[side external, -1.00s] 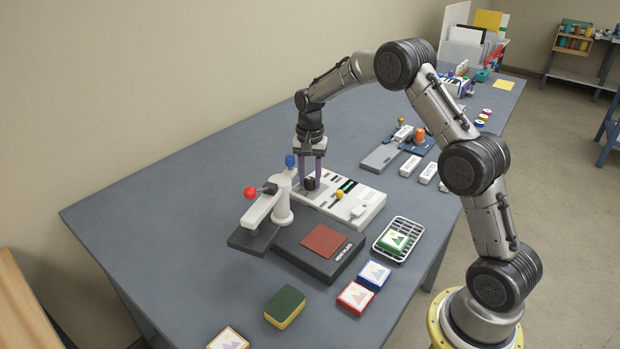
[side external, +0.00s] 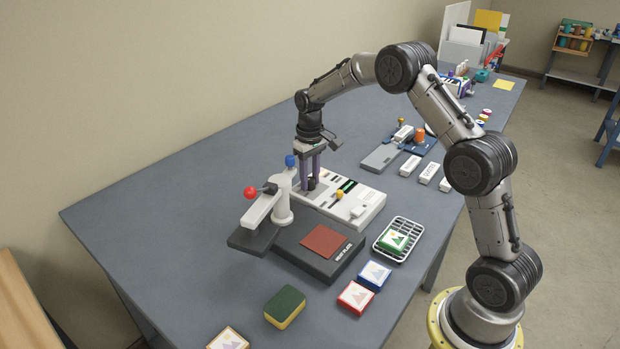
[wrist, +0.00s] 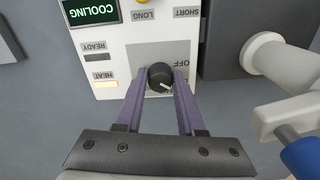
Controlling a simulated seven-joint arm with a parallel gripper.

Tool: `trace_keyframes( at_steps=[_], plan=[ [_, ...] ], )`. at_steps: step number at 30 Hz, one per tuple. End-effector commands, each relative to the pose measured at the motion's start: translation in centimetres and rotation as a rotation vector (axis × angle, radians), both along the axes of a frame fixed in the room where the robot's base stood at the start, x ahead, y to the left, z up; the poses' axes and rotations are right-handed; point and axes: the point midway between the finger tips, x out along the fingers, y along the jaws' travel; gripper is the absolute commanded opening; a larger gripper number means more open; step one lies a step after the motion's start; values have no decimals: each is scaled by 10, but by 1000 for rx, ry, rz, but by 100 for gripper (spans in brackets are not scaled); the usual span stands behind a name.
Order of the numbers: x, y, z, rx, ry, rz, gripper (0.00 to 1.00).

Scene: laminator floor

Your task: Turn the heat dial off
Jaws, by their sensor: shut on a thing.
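The heat dial (wrist: 159,76) is a black round knob with a white pointer mark on the white control panel (wrist: 118,50). In the wrist view the mark points down and to the right. An upside-down OFF label shows to the upper right of the knob. My gripper (wrist: 160,79) has its two purple fingers on either side of the knob, shut on it. In the side external view my gripper (side external: 312,184) reaches straight down to the panel (side external: 365,208), and its fingers mostly hide the dial.
The display (wrist: 91,11) reads COOLING. The HEAT lamp (wrist: 104,84) is pale and lit; the READY lamp (wrist: 95,57) is dark. A white post with a red-knobbed lever (side external: 250,192) and a blue knob (side external: 290,160) stands close beside my gripper.

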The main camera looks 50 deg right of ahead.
Motion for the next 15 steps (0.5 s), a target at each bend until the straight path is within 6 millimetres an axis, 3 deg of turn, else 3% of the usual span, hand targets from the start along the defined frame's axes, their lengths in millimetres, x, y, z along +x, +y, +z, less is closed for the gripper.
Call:
trace_keyframes(
  at_steps=[15],
  plan=[
    [0,0,2,0,-1,490,0]
  ],
)
